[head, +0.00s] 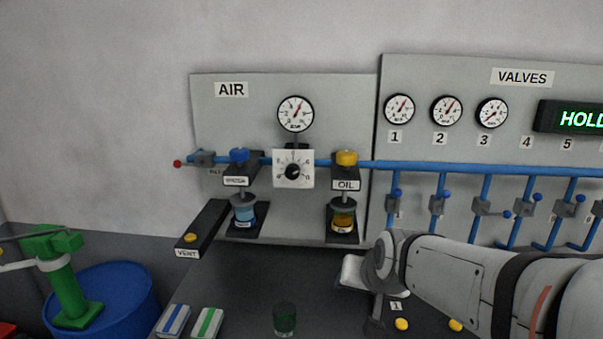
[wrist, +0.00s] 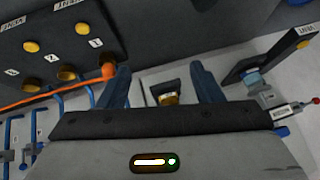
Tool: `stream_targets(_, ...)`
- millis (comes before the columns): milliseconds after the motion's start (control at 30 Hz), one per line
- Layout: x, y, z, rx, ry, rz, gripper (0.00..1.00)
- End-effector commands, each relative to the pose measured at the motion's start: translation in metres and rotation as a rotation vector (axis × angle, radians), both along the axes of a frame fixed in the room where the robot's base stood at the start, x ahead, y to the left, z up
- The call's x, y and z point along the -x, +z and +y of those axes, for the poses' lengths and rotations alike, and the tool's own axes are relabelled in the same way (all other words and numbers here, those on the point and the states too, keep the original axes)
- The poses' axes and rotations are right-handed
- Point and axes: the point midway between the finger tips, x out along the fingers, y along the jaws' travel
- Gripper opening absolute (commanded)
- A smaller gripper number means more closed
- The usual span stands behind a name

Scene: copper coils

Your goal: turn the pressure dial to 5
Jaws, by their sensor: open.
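The pressure dial (head: 293,169) is a white square plate with a black knob and scale marks, on the grey AIR panel. The knob's exact setting is too small to read. A round gauge (head: 296,114) with a red needle sits just above it. My gripper (wrist: 162,84) is open, its two blue fingers apart with nothing held. In the head view my arm reaches in from the right, its wrist in front of the panel, below and right of the dial. The fingers are not clear there. I cannot make out the dial in the wrist view.
The amber OIL bowl (head: 343,221) hangs right of the dial and shows between my fingers in the wrist view (wrist: 169,98). A blue-liquid bowl (head: 244,214) hangs left. A blue pipe (head: 450,168) runs right. A green glass (head: 285,318) stands on the dark bench.

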Motion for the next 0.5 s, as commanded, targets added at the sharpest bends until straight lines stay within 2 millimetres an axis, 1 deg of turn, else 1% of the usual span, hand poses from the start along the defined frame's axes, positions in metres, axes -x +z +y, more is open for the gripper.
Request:
stream_targets(33,-0.035,0.012,0.021,-0.055,-0.023,-0.074,0.59)
stream_targets(67,-0.054,0.019,0.032,-0.092,-0.043,-0.123,0.59)
stream_targets(100,-0.079,0.028,0.046,-0.140,-0.073,-0.188,0.59)
stream_targets(167,-0.113,0.041,0.067,-0.211,-0.118,-0.284,0.59)
stream_targets(200,-0.135,0.048,0.079,-0.255,-0.151,-0.346,0.59)
stream_targets(267,-0.164,0.058,0.096,-0.316,-0.214,-0.435,0.59)
stream_targets(300,-0.180,0.064,0.107,-0.361,-0.251,-0.492,0.59)
stream_targets(333,-0.191,0.068,0.114,-0.392,-0.279,-0.533,0.59)
stream_targets(400,-0.213,0.075,0.130,-0.455,-0.341,-0.623,0.59)
stream_targets(500,-0.232,0.080,0.145,-0.524,-0.417,-0.726,0.59)
